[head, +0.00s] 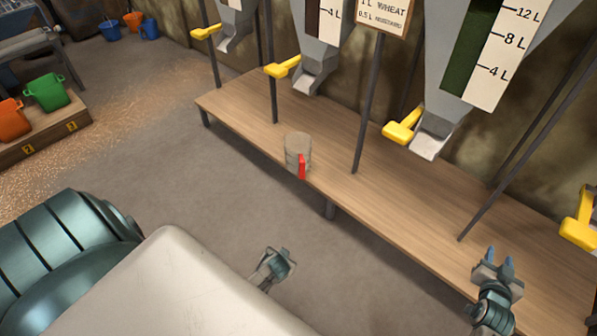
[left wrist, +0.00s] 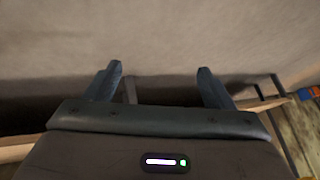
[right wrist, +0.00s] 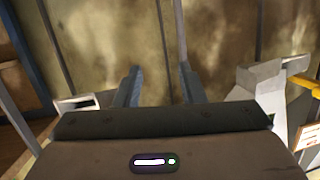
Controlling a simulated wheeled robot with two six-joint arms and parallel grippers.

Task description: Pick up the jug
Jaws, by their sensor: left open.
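The jug (head: 291,146) is a clear grey cylinder with a red handle (head: 302,167). It stands upright near the front edge of the wooden bench (head: 240,112) in the head view. My left gripper (head: 278,262) is in front of the bench, over the floor and well apart from the jug. Its two fingers are spread and empty in the left wrist view (left wrist: 158,85). My right gripper (head: 500,257) is by the right part of the bench, far from the jug. Its fingers are apart with nothing between them in the right wrist view (right wrist: 160,85). The jug shows in neither wrist view.
Grey hoppers with spouts and yellow levers (head: 403,126) hang over the bench on dark posts (head: 369,90). A wheat sign (head: 383,13) hangs between them. Green (head: 47,91) and orange (head: 13,118) buckets stand on a wooden platform at left. The floor before the bench is clear.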

